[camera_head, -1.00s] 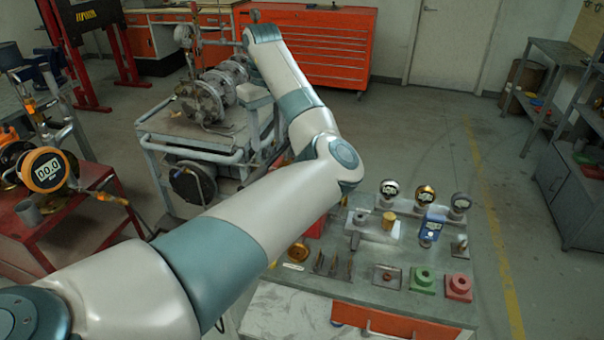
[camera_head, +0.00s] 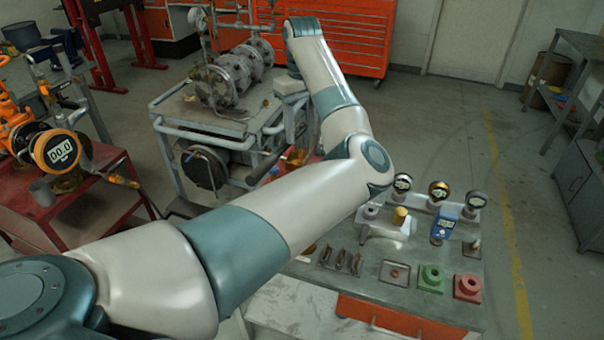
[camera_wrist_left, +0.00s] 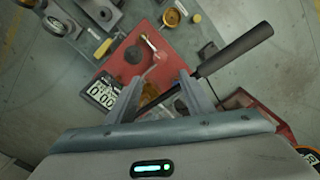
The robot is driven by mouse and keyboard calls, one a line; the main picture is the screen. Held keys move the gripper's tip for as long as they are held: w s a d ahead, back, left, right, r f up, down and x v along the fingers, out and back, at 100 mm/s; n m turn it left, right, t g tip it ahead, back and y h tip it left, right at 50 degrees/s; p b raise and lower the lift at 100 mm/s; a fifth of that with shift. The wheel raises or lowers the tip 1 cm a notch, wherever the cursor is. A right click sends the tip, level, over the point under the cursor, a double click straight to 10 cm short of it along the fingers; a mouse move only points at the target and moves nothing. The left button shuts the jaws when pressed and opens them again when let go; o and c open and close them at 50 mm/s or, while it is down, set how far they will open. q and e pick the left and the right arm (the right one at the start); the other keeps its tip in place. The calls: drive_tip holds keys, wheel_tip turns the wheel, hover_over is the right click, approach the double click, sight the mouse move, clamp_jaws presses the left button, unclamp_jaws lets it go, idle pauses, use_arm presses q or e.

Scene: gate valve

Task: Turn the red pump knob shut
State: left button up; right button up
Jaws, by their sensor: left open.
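In the left wrist view, the red pump base (camera_wrist_left: 125,62) lies below my left gripper (camera_wrist_left: 162,95). The gripper's two fingers are apart, with no clear grip on anything. A dark lever with a black grip (camera_wrist_left: 236,49) passes behind and between the fingers. A thin red part with a pale end (camera_wrist_left: 152,62) stands on the base; I cannot tell surely whether it is the red knob. A digital gauge (camera_wrist_left: 104,93) sits beside the left finger. In the head view, my left arm hides most of the pump. My right gripper is not in view.
The grey bench (camera_head: 440,300) holds several gauges, a blue meter (camera_head: 443,224), a green block (camera_head: 430,278) and a red block (camera_head: 467,287). A pump cart (camera_head: 165,115) stands behind my arm. A red table (camera_head: 40,215) is at left.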

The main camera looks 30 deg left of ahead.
use_arm(q)
wheel_tip(320, 180, down, 16)
drive_tip(key=p, duration=0.3)
drive_tip(key=shift+r+p, duration=0.15)
drive_tip(key=shift+p, duration=0.15)
drive_tip(key=shift+c, duration=0.2)
drive_tip(key=c, duration=1)
